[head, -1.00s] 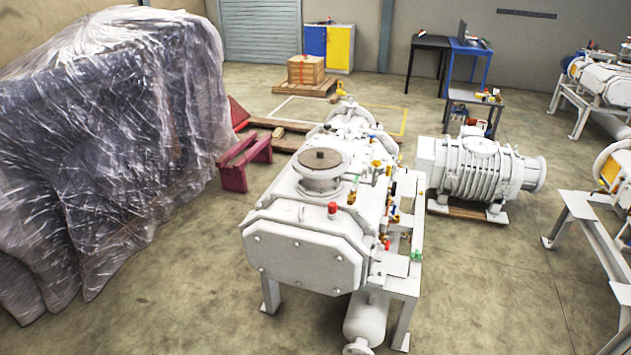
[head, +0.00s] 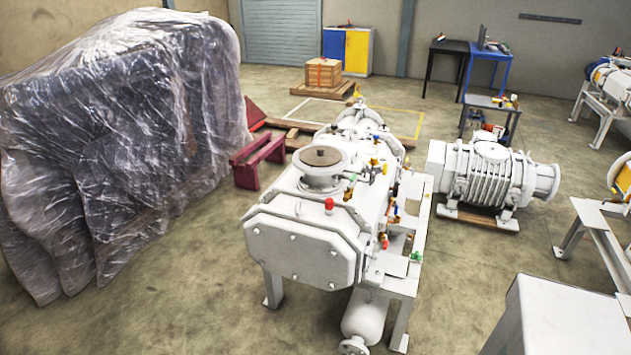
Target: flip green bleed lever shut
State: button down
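The white screw vacuum machine (head: 302,245) stands in the middle of the head view on a pale frame. A small green fitting (head: 416,256) shows low on its right side, near the front end. It looks like the green bleed lever, but it is too small to tell whether it is open or shut. Several other coloured fittings run along the same side, with a red cap (head: 329,204) on top. My gripper is not in view, and nothing touches the green fitting.
A pale box-like shape (head: 570,320) fills the bottom right corner; I cannot tell what it is. A ribbed white unit (head: 489,175) sits on a pallet to the right. A plastic-wrapped bulk (head: 110,140) fills the left.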

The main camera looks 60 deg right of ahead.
aim_at(354, 175)
jog(key=u, duration=0.7)
jog(key=k, duration=1.45)
jog(key=z, duration=0.6)
jog(key=i, duration=0.2)
jog(key=z, duration=0.05)
